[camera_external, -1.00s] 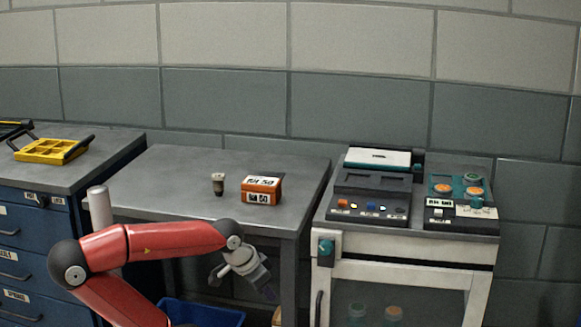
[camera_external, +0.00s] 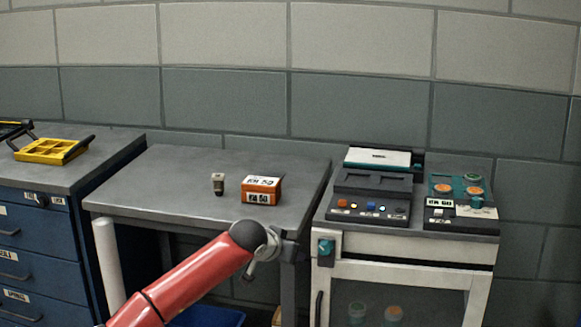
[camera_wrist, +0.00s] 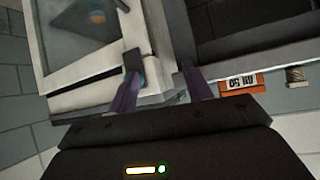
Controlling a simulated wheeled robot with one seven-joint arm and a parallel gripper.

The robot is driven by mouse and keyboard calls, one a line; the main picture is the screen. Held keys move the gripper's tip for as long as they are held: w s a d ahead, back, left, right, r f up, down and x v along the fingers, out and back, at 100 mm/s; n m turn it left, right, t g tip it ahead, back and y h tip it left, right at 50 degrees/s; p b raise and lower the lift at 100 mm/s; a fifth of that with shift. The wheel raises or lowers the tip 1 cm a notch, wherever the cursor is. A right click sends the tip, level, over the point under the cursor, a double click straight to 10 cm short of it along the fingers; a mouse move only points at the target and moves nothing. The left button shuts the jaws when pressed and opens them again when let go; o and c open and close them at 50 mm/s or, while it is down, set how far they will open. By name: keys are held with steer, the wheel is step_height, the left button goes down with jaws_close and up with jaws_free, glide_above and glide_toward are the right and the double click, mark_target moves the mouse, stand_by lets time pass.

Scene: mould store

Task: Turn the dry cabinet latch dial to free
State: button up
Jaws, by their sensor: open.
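The dry cabinet (camera_external: 400,271) is white with a glass door, at the right of the external view. Its latch dial (camera_external: 325,247) is a teal and dark knob on the upper left of the cabinet front. My gripper (camera_external: 291,246) is just left of the dial in the external view, mostly hidden by my wrist. In the wrist view my gripper (camera_wrist: 160,70) is open and its purple fingers are apart. The dark dial handle (camera_wrist: 135,61) shows there near the left fingertip, which partly covers the dial. I cannot tell whether they touch. The dial's marking is not readable.
Devices with buttons (camera_external: 370,206) and round coloured pots (camera_external: 473,181) stand on the cabinet. A grey table (camera_external: 160,180) to the left carries an orange labelled box (camera_external: 261,192) and a small cup (camera_external: 218,184). A blue bin (camera_external: 210,318) sits below.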

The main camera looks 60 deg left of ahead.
mark_target(325, 249)
steer(key=w+d+r+n+y+b, duration=0.2)
steer(key=w+d+n+y+b, duration=0.15)
steer(key=d, duration=0.35)
steer(key=shift+m+t, duration=0.25)
steer(key=shift+t, duration=0.05)
steer(key=x, duration=0.8)
steer(key=shift+w+f, duration=0.1)
steer(key=shift+w, duration=0.1)
steer(key=shift+c, duration=0.3)
steer(key=c, duration=0.9)
